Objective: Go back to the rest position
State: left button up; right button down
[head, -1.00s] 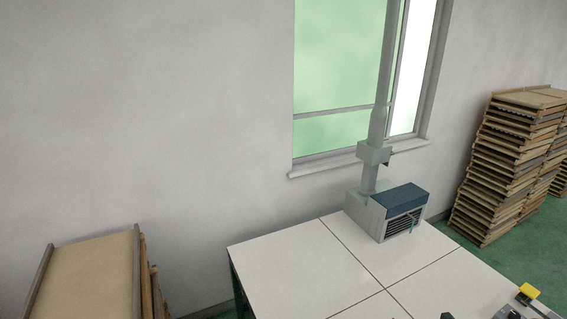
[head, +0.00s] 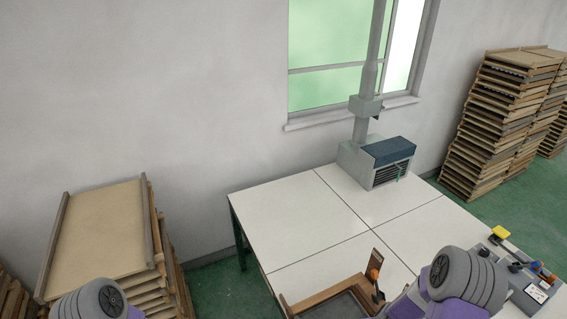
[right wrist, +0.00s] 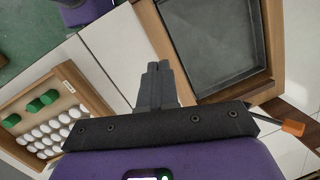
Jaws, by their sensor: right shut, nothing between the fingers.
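My right gripper (right wrist: 157,82) shows in the right wrist view, with its dark fingers closed together and nothing between them. It is above the white table, between a wooden frame with a dark inside (right wrist: 262,68) and a wooden box of white round pieces. In the head view my right arm shows at the bottom right, over the table's near part, and its fingers cannot be made out. A part of my left arm shows at the bottom left, beside a stack of trays; my left gripper is out of view.
The wooden box (right wrist: 88,92) also holds green pieces. An orange-tipped tool (right wrist: 292,127) lies by the frame. The white table (head: 320,215) bears a grey machine (head: 378,163) at the back; its middle is clear. Tray stacks stand left (head: 100,240) and right (head: 500,120).

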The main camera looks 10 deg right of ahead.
jog(key=s+a+f+n+y, duration=0.15)
jog(key=s+a+n, duration=0.25)
jog(key=a+n, duration=0.5)
jog(key=s+a+f+n+y, duration=0.1)
jog(key=s+a+f+n, duration=0.15)
jog(key=a+n, duration=0.6)
pick_arm(q)
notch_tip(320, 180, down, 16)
jog(key=b, duration=1.5)
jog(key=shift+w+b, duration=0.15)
jog(key=shift+b, duration=0.2)
pick_arm(e)
notch_tip(320, 180, down, 15)
jog(key=a+m, duration=0.1)
jog(key=m, duration=0.1)
jog(key=shift+g, duration=0.3)
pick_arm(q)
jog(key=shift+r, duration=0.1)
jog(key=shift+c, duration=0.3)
pick_arm(e)
jog(key=shift+m+h, duration=0.25)
